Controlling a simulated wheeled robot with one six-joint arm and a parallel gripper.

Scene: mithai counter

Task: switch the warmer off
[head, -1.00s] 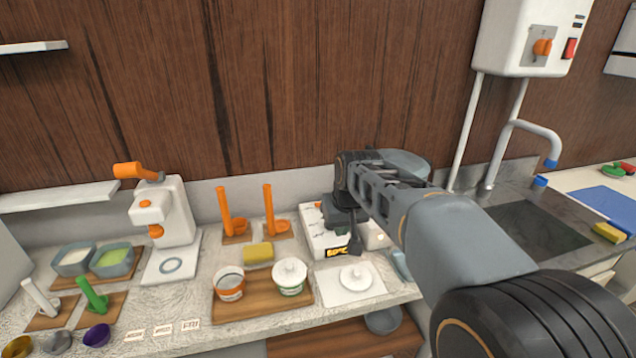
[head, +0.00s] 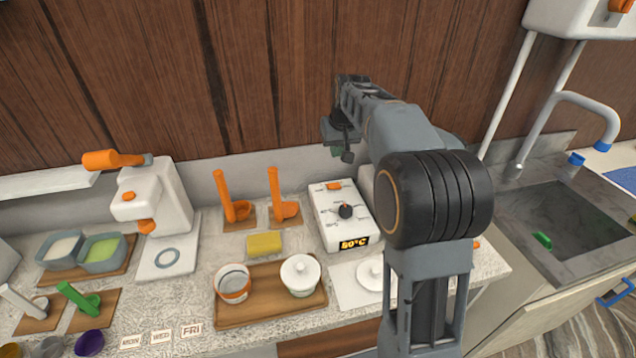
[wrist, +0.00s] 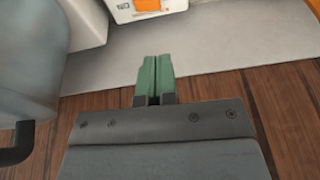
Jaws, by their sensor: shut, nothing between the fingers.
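The warmer (head: 326,218) is a white box on the counter, with a black dial (head: 345,211) on its sloped top. An orange switch (head: 334,186) sits at its back edge. A lit orange temperature display (head: 354,243) shows at its front; its first digit is hard to read. My gripper (head: 346,155) is raised above and behind the warmer, apart from it. In the wrist view its green fingers (wrist: 155,70) are shut together and empty. The orange switch (wrist: 146,4) is cut off at the top of that view. Which way the switch is tipped cannot be told.
A wooden tray (head: 230,318) with two pots lies in front. Two orange tools (head: 275,195) stand left of the warmer, with a yellow sponge (head: 264,243) nearby. A white dispenser (head: 158,200) is farther left. A sink (head: 560,225) is at the right.

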